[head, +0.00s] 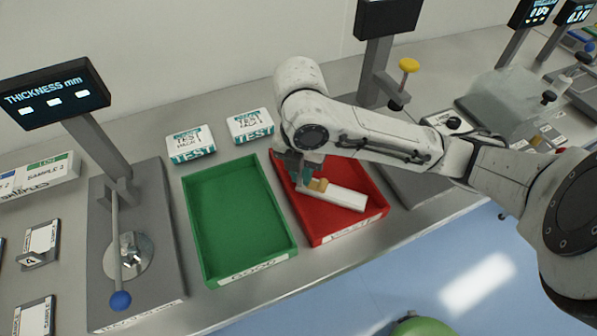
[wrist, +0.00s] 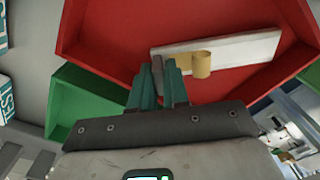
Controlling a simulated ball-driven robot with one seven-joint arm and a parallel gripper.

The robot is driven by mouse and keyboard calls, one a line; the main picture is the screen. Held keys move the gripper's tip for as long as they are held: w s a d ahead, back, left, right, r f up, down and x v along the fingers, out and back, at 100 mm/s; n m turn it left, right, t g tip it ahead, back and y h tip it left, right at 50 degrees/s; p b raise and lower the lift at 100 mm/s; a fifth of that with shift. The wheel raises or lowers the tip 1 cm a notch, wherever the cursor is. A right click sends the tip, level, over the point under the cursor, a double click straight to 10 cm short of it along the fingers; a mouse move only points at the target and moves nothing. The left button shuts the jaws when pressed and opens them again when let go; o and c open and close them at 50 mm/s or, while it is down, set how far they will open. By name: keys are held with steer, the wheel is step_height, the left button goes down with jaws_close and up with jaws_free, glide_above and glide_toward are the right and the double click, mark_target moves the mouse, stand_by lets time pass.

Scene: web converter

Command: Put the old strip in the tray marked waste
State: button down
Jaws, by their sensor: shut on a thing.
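The old strip (head: 340,196) is a long white piece with a tan curled tab near one end. It is inside the red tray (head: 376,208), whose front label I cannot read. In the wrist view the strip (wrist: 240,49) lies across the red tray floor (wrist: 110,50), slightly tilted in the picture. My gripper (head: 303,180) reaches down into the red tray, its teal fingers (wrist: 165,70) shut at the strip's left end, beside the tan tab. Whether the strip touches the floor is unclear.
A green tray (head: 262,265) with a label reading GOOD stands left of the red one. Two test packs (head: 190,143) lie behind the trays. A thickness gauge (head: 130,250) stands at the left. My arm crosses over the red tray's back right.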

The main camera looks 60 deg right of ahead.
steer(key=shift+f, duration=0.1)
steer(key=c, duration=1.4)
jaws_free()
step_height(320, 180, up, 12)
steer(key=p, duration=0.2)
steer(key=shift+w, duration=0.15)
